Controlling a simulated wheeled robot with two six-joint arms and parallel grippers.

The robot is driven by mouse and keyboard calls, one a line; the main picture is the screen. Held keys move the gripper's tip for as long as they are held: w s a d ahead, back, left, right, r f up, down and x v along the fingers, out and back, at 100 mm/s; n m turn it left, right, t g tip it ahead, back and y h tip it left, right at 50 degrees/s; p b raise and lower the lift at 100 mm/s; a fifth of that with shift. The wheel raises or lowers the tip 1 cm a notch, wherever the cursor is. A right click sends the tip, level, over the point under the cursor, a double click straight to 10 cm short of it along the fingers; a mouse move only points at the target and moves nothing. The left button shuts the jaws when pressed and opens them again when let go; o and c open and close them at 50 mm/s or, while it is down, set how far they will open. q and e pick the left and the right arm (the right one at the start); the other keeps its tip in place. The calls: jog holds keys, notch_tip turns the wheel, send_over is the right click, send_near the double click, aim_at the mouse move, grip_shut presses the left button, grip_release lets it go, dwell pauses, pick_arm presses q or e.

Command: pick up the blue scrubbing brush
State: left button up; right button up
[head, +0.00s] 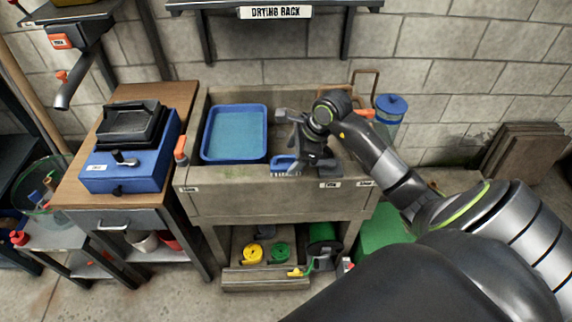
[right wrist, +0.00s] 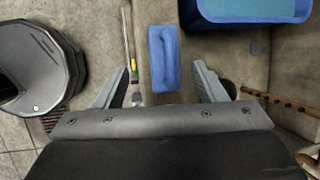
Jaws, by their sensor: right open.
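The blue scrubbing brush (head: 284,163) shows at the front of the stone sink in the head view, with pale bristles along its lower side. My right gripper (head: 306,166) is over the sink, just right of the brush, and its arm hides part of the basin. In the right wrist view the brush (right wrist: 163,58) lies lengthwise ahead of the open right gripper (right wrist: 163,80), roughly centred between the two fingers. Its near end reaches close to the gap between them. The fingers do not hold it. My left gripper is not in view.
A blue tub (head: 205,148) stands in the sink left of the brush; its edge also shows in the right wrist view (right wrist: 245,20). A thin tool with a yellow and green part (right wrist: 133,65) lies beside the brush. The drying rack (head: 275,5) hangs above.

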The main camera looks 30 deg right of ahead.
aim_at(288, 164)
jog(key=x, duration=0.2)
jog(key=d+p+x, duration=0.1)
jog(key=shift+w+a+f, duration=0.2)
jog(key=shift+f, duration=0.25)
jog(key=shift+w+a+f, duration=0.15)
jog(key=shift+w+f, duration=0.1)
jog(key=shift+f, duration=0.35)
jog(key=shift+c, duration=0.4)
jog(key=c, duration=1)
jog(key=shift+r, duration=0.1)
jog(key=shift+c, duration=0.2)
